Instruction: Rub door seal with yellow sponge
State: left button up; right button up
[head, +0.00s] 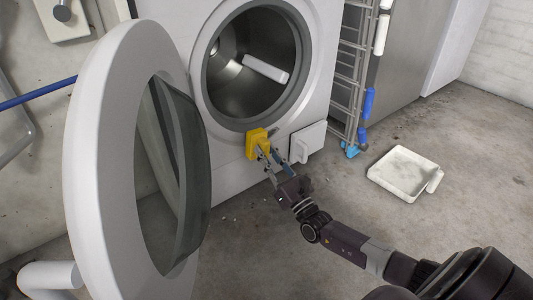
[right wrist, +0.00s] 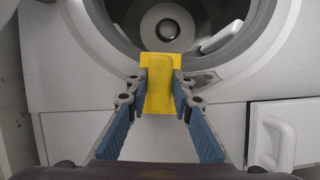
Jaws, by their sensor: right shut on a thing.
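The yellow sponge (head: 256,143) is in my right gripper (head: 266,155), whose fingers close on its sides. In the right wrist view the sponge (right wrist: 160,85) stands between the fingertips (right wrist: 160,95), its far end overlapping the lower rim of the washer opening. Whether it touches the seal I cannot tell. The grey door seal (head: 288,113) rings the dark drum of the white washing machine (head: 320,75). The round door (head: 95,165) with its glass bowl stands wide open on the left. My left gripper is not in view.
A small white hatch (head: 308,142) with a handle sits low on the machine, right of the sponge. A white tray (head: 404,173) lies on the concrete floor. A metal rack (head: 349,75) stands right of the washer. Floor between tray and washer is clear.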

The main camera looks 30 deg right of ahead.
jog(key=w+d, duration=0.1)
jog(key=d, duration=1)
dwell(0.6)
jog(key=shift+r, duration=0.1)
jog(key=shift+s+a+p, duration=0.2)
jog(key=shift+a+p, duration=0.3)
jog(key=shift+a, duration=1.4)
jog(key=shift+s+a+p, duration=0.15)
jog(key=shift+a+p, duration=0.35)
jog(key=shift+a, duration=1.35)
jog(key=shift+s+a+p, duration=0.2)
jog(key=shift+a+p, duration=0.3)
jog(key=shift+a, duration=1.4)
jog(key=shift+s+d+p, duration=0.15)
jog(key=shift+s+p, duration=0.25)
jog(key=shift+s, duration=0.75)
jog(key=shift+s+d+p, duration=0.1)
jog(key=shift+s+p, duration=0.25)
jog(key=shift+s, duration=1.5)
